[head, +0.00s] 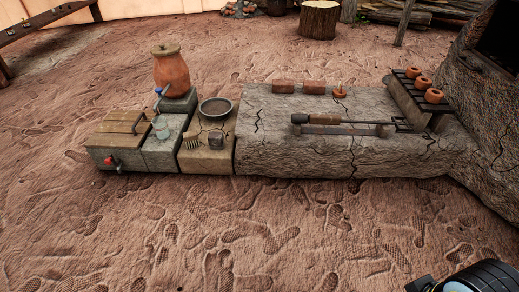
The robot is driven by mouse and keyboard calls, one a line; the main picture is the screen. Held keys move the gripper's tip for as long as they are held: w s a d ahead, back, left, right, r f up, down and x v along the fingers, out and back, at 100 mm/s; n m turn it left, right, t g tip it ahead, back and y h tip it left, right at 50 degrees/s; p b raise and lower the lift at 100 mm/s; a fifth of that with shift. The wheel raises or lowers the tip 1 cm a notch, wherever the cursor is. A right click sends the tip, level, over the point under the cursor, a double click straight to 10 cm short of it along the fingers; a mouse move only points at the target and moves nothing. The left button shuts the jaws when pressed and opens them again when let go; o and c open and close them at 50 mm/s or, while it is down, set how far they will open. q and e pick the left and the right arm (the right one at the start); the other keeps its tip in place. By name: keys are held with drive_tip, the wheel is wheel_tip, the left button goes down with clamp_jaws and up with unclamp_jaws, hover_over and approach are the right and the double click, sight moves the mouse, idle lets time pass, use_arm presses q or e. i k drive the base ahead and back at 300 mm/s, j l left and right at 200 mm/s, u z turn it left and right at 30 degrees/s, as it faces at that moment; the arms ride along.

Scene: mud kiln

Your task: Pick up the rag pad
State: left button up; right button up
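A small grey-brown block-like pad (216,140), which looks like the rag pad, sits on the low tan stone block left of the middle. It is near the front of that block, in front of a dark round bowl (215,108) and right of a small brush-like thing (191,140). It is small in the view, so its folds and material are hard to make out. Nothing touches it from above. Neither of my grippers shows; only a black and silver part of my own arm is at the bottom right corner.
A clay jar with a tap (171,70) stands behind a glass (161,128). A wooden-lidded box (122,128) is at left. A long stone bench (290,150) at right carries bricks, a long-handled tool (340,121) and a rack of clay cups (415,90). The sandy ground in front is clear.

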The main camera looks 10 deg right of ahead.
sight(215, 139)
drive_tip(key=i+u, duration=0.1)
drive_tip(key=u, duration=0.45)
drive_tip(key=i+l+u, duration=0.35)
drive_tip(key=i+l, duration=0.15)
drive_tip(key=l, duration=0.2)
drive_tip(key=i+l+u, duration=0.15)
drive_tip(key=l, duration=0.25)
drive_tip(key=i+l+u, duration=0.2)
drive_tip(key=l, duration=0.2)
drive_tip(key=i+l, duration=0.15)
drive_tip(key=l, duration=0.15)
drive_tip(key=i+l, duration=0.15)
drive_tip(key=l, duration=0.1)
